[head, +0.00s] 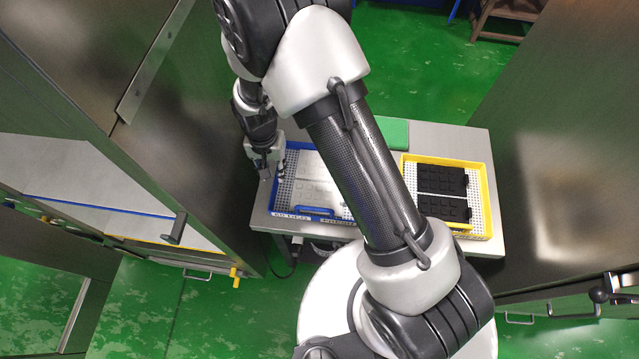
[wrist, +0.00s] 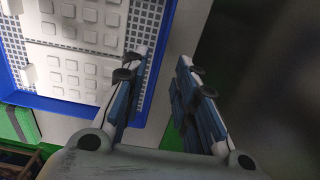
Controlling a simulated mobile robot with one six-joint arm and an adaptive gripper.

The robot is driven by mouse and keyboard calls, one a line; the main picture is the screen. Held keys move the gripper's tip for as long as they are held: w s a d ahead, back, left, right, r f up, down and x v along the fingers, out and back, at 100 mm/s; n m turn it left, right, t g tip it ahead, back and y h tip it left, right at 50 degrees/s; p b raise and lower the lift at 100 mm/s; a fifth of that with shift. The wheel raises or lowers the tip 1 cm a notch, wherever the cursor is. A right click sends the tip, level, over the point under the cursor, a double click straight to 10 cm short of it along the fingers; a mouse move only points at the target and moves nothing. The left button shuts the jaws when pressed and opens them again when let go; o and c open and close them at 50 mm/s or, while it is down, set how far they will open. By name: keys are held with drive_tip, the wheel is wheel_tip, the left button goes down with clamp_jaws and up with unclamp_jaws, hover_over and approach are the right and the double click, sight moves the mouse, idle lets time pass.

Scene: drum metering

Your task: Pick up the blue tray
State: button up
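The blue tray (head: 318,210) lies on the grey table, left of centre in the head view. It has a blue rim, a white perforated base and pale panels with raised squares inside. My arm hides its right part. My gripper (head: 265,172) is at the tray's left edge, pointing down. In the wrist view my gripper (wrist: 158,64) is open and empty. One finger is over the tray's inner side and the other is outside it. The blue rim (wrist: 166,52) shows between the fingers. I cannot tell whether either finger touches the tray.
A green item (head: 395,133) lies behind. A tall metal cabinet (head: 215,130) stands close left of my gripper. Another metal surface (head: 570,150) stands right.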

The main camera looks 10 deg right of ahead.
sight(279, 203)
wheel_tip(279, 203, down, 5)
drive_tip(key=shift+r+b, duration=0.1)
drive_tip(key=shift+b, duration=0.75)
drive_tip(key=shift+c, duration=0.4)
clamp_jaws()
drive_tip(key=shift+r, duration=0.1)
